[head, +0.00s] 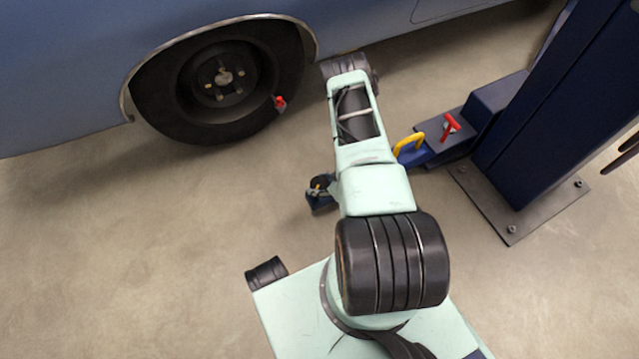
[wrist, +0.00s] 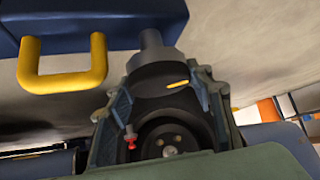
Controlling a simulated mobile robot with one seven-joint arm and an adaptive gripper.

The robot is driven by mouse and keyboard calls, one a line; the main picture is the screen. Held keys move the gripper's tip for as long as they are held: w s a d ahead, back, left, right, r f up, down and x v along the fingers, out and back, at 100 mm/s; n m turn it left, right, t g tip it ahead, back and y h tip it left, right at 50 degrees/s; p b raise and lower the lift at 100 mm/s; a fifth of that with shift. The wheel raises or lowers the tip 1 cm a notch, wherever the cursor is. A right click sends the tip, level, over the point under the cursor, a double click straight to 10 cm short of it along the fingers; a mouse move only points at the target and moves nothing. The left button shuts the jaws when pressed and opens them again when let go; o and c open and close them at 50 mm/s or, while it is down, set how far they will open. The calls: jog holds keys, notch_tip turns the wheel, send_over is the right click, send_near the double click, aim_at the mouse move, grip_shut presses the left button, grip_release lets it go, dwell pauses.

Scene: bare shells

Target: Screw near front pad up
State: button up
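The pad (wrist: 160,78) is a dark round disc with a yellow mark, on a grey cylindrical stem (wrist: 153,45) at the dark blue lift arm (wrist: 205,14). In the head view the pad (head: 320,182) shows left of my arm. In the wrist view the fingers of my gripper (wrist: 166,88) are spread with the pad between them, one finger on each side. I cannot tell whether both fingers press on its rim. My arm hides most of my gripper and part of the lift arm in the head view.
A yellow handle (head: 409,146) and a red handle (head: 450,126) sit on the lift arm by the blue post (head: 540,110). The blue car (head: 70,80) stands behind, its wheel (head: 220,80) carrying a red-topped piece (head: 280,103). Floor at the left is clear.

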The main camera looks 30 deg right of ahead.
jog(key=c, duration=0.3)
jog(key=shift+n+g+y+b, duration=0.5)
jog(key=shift+n+y, duration=0.3)
jog(key=shift+n, duration=0.3)
jog(key=n+g+y, duration=0.1)
jog(key=n, duration=0.1)
jog(key=shift+n+b, duration=0.3)
jog(key=n+g+y, duration=0.1)
jog(key=n+g, duration=0.1)
jog(key=n, duration=0.1)
jog(key=n+g+y, duration=0.1)
jog(key=n+g, duration=0.2)
jog(key=shift+s+f, duration=0.15)
jog(key=shift+s, duration=0.05)
jog(key=shift+n, duration=0.3)
